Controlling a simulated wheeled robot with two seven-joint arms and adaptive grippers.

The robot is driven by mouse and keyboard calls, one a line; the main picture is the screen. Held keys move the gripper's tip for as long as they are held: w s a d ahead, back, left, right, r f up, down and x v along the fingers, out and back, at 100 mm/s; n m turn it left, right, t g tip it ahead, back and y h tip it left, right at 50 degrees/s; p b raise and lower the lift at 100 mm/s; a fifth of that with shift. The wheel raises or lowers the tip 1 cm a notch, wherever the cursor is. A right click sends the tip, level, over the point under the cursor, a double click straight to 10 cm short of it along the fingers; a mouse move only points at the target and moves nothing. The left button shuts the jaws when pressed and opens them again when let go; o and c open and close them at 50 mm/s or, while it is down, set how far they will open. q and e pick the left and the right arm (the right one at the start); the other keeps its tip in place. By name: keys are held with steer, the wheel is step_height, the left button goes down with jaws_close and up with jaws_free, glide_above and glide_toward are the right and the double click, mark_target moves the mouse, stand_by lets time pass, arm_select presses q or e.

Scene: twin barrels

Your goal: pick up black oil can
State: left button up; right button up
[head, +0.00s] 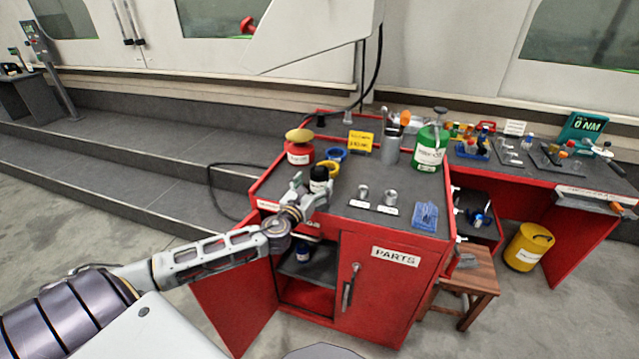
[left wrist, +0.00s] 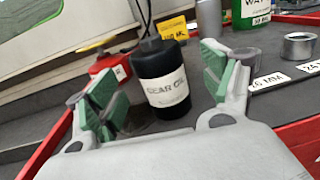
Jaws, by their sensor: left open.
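The black oil can (head: 319,178) stands upright on the grey top of the red parts cabinet, near its front left edge. In the left wrist view the black can (left wrist: 162,77) has a white label reading "GEAR O…". My left gripper (head: 310,192) is open at the can. In the left wrist view its green-padded fingers (left wrist: 163,92) stand on either side of the can, with visible space at the left finger. My right gripper is not in view.
A red can (head: 299,152) with a yellow lid stands behind left, and blue and yellow rings (head: 332,160) lie behind the can. Metal cylinders (head: 390,197) and a green can (head: 430,150) stand to the right. A cabinet door (head: 235,305) hangs open below my arm.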

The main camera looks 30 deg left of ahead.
mark_target(316, 182)
arm_select(q)
steer(key=shift+w+a, duration=0.15)
steer(key=shift+w, duration=0.55)
steer(key=shift+w+a, duration=0.2)
steer(key=shift+w, duration=1.3)
steer(key=shift+w+a, duration=0.1)
steer(key=shift+w, duration=0.1)
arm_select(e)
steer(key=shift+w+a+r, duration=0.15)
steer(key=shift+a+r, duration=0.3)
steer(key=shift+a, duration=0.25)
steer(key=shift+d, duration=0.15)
